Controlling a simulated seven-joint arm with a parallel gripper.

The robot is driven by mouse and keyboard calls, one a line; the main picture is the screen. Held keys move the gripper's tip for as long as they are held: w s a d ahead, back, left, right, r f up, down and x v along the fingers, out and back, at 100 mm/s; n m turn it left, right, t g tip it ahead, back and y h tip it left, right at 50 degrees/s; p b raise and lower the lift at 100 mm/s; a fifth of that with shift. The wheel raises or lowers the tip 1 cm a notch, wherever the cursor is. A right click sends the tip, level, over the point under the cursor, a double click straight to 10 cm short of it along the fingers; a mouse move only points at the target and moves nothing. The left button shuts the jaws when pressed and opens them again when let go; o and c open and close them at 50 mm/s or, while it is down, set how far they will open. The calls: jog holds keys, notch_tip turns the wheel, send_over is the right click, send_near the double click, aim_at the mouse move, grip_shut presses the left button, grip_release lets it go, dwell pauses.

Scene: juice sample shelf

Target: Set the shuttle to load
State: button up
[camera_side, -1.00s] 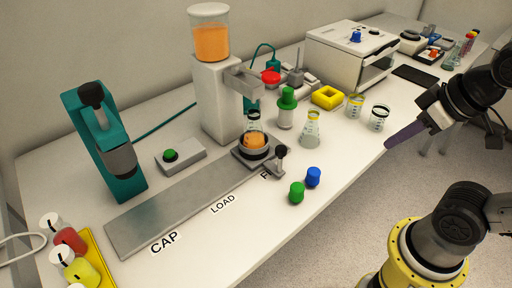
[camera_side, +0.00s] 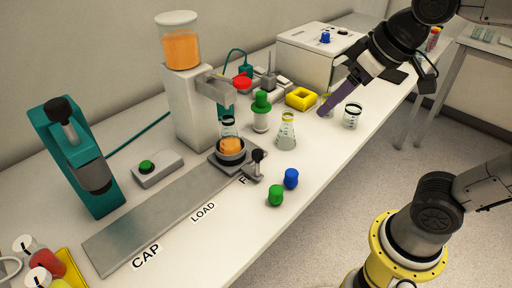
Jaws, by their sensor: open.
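The shuttle (camera_side: 217,160) is a dark grey carriage at the far end of a flat metal track (camera_side: 150,215). It stands beside the partly hidden label F, under the dispenser spout. A black-knobbed handle (camera_side: 257,157) rises from its right side. A flask with orange juice (camera_side: 231,145) sits in its round holder. The LOAD label (camera_side: 203,212) is at the middle of the track and the CAP label (camera_side: 146,256) at the near end. My gripper (camera_side: 326,107) is open, with purple fingers, above the bench to the right of the shuttle, near the beakers. It appears empty.
A dispenser (camera_side: 190,105) with an orange tank stands behind the shuttle. A green cap (camera_side: 276,195) and a blue cap (camera_side: 291,179) lie right of the handle. A clear flask (camera_side: 287,132) and a beaker (camera_side: 352,116) stand near my gripper. A teal press (camera_side: 78,160) stands left.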

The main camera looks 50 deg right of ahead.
jog(key=w+a+n, duration=0.1)
jog(key=w+a, duration=0.3)
jog(key=w, duration=0.1)
jog(key=n+g, duration=0.1)
jog(key=g, duration=0.1)
send_near(257, 152)
jog(key=shift+y, duration=0.3)
jog(key=x, duration=0.8)
jog(key=shift+d+f, duration=0.25)
jog(key=shift+d, duration=0.05)
grip_shut()
jog(key=shift+t, duration=0.3)
